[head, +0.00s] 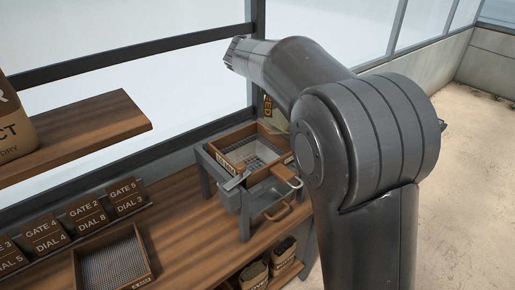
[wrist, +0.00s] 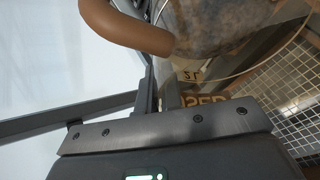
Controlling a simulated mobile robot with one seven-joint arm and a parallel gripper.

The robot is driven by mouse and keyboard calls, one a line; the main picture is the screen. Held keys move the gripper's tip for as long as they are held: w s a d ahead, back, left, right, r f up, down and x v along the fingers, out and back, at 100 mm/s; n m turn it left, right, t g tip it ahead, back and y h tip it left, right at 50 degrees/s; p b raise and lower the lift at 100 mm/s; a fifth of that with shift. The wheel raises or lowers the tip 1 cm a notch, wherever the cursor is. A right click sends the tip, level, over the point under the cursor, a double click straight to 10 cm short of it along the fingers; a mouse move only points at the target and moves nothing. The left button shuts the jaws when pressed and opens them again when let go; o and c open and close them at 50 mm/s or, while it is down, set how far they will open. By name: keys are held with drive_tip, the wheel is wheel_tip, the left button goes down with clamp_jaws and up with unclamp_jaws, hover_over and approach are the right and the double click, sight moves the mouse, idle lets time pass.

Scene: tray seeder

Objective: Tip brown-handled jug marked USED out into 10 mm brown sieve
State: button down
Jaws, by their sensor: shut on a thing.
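The jug shows in the wrist view as a cloudy grey body (wrist: 215,25) with a thick brown handle (wrist: 130,28). Part of its USED label (wrist: 208,103) shows behind my finger plates. In the head view its yellow USED lettering (head: 267,107) runs sideways, so the jug looks tilted; my arm hides most of it. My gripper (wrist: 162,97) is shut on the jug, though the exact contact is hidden. A brown-framed sieve (head: 235,138) with pale mesh sits on the grey stand, just below and left of the jug. A mesh (wrist: 292,105) shows below the jug in the wrist view.
The grey stand (head: 245,215) stands on the wooden bench, with a brown handle (head: 287,178) at its right. A second mesh sieve (head: 80,265) and several gate/dial cards (head: 88,213) are at left. A wooden shelf (head: 90,130) juts in at upper left; window bars stand behind.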

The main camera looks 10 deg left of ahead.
drive_tip(key=shift+s+a+t+h, duration=0.3)
drive_tip(key=shift+s+a, duration=0.05)
drive_tip(key=shift+a, duration=0.1)
drive_tip(key=shift+s+a+f+n+t+h, duration=0.1)
drive_tip(key=shift+s+a+n+t+h, duration=0.25)
drive_tip(key=shift+s+a, duration=0.25)
drive_tip(key=shift+s+a+f+n+t+h, duration=0.1)
drive_tip(key=shift+s+a+n+t+h, duration=0.2)
drive_tip(key=shift+a, duration=0.5)
drive_tip(key=shift+s+a+r+t+h+b, duration=0.2)
drive_tip(key=shift+s+a+t+h+b, duration=0.1)
drive_tip(key=shift+a+b, duration=0.15)
drive_tip(key=shift+s+a+r+t+h+b, duration=0.15)
drive_tip(key=shift+s+a+t+h+b, duration=0.1)
drive_tip(key=shift+s+a+b, duration=0.15)
drive_tip(key=s+a+n+t+h+b, duration=0.1)
drive_tip(key=s+a+t+h+b, duration=0.2)
drive_tip(key=a, duration=0.2)
drive_tip(key=shift+s+a+t, duration=0.2)
drive_tip(key=shift+s+t, duration=0.05)
drive_tip(key=shift+t, duration=0.15)
drive_tip(key=shift+b, duration=0.65)
